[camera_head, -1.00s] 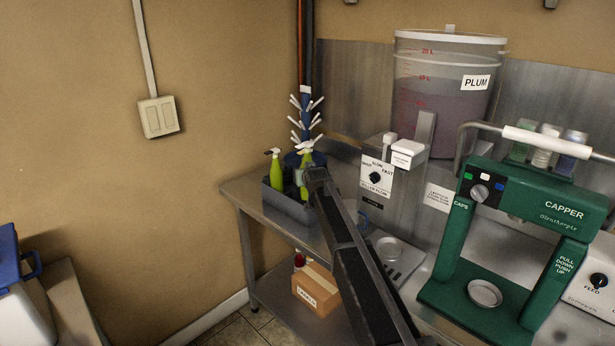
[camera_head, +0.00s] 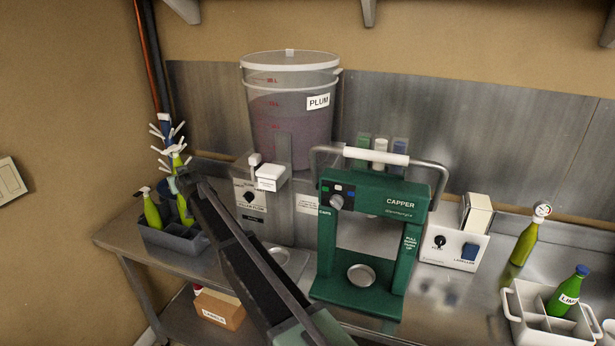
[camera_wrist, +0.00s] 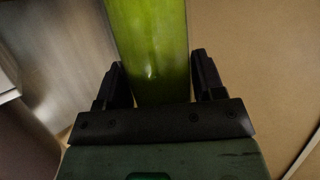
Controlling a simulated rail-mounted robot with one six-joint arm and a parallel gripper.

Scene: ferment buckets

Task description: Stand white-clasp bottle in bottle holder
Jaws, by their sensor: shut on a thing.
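My gripper (camera_wrist: 152,85) is shut on a green bottle (camera_wrist: 148,45), with one black finger on each side of it in the wrist view. In the head view this bottle (camera_head: 177,161) is at the far end of my arm, over the grey divided crate (camera_head: 172,242). Its top looks pale; the clasp is too small to make out. My gripper hides its middle, and I cannot tell whether its base is clear of the crate. Another green bottle (camera_head: 152,211) stands in the crate. A white divided bottle holder (camera_head: 527,333) at the lower right holds a green bottle labelled LIME (camera_head: 568,292).
A bottle tree (camera_head: 163,130) stands behind the crate. The filler (camera_head: 262,205), PLUM bucket (camera_head: 290,115), green capper (camera_head: 372,235) and labeller (camera_head: 452,248) line the bench. A green bottle with a gauge (camera_head: 525,243) stands behind the white holder. A cardboard box (camera_head: 220,309) sits below.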

